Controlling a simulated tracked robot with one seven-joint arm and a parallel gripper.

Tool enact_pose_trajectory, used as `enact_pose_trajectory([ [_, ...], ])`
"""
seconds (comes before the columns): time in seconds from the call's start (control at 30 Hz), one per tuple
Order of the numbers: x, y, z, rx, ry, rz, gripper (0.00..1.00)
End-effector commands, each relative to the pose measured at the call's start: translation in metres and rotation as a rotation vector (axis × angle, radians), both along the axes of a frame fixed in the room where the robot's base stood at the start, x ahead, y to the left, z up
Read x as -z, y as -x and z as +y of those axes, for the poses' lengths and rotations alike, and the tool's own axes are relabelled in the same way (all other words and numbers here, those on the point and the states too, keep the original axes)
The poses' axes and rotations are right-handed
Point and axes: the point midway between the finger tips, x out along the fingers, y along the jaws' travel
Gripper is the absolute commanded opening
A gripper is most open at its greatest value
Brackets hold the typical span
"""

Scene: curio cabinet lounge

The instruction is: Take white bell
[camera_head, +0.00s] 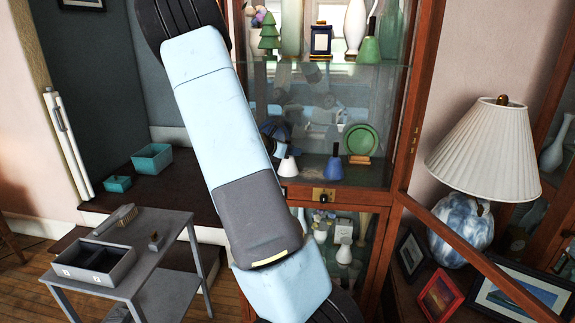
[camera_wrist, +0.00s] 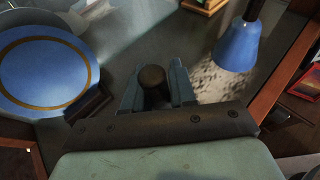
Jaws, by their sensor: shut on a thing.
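The white bell (camera_head: 288,166) stands upright on the middle shelf of the cabinet in the head view, with its dark handle upward. In the wrist view my gripper (camera_wrist: 159,88) is shut on a dark brown handle, which sticks up between the two blue-grey fingers. The body of the bell below the fingers is hidden in that view. A blue bell (camera_head: 333,165) stands just right of the white one, apart from it. It also shows at the upper right of the wrist view (camera_wrist: 235,47).
A blue plate with a tan ring (camera_wrist: 40,72) on a dark stand is close left of my gripper. A green plate (camera_head: 361,140) stands beyond the blue bell. The wooden cabinet frame (camera_head: 410,130) bounds the right side. A glass shelf with a green bell (camera_head: 368,50) is above.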

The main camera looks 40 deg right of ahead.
Motion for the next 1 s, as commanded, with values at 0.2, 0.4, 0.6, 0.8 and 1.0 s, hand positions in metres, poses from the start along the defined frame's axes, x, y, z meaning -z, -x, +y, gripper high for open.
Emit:
enact_pose_trajectory([
  [0.2,0.001,0.000,0.002,-0.001,-0.006,0.003,0.00],
  [0.4,-0.022,0.000,0.001,0.000,-0.004,-0.002,0.00],
  [0.6,-0.050,0.011,0.015,-0.002,-0.005,-0.003,0.00],
  [0.8,-0.080,0.026,0.034,-0.003,-0.004,-0.004,0.00],
  [1.0,-0.099,0.046,0.058,-0.004,-0.005,-0.001,0.00],
])
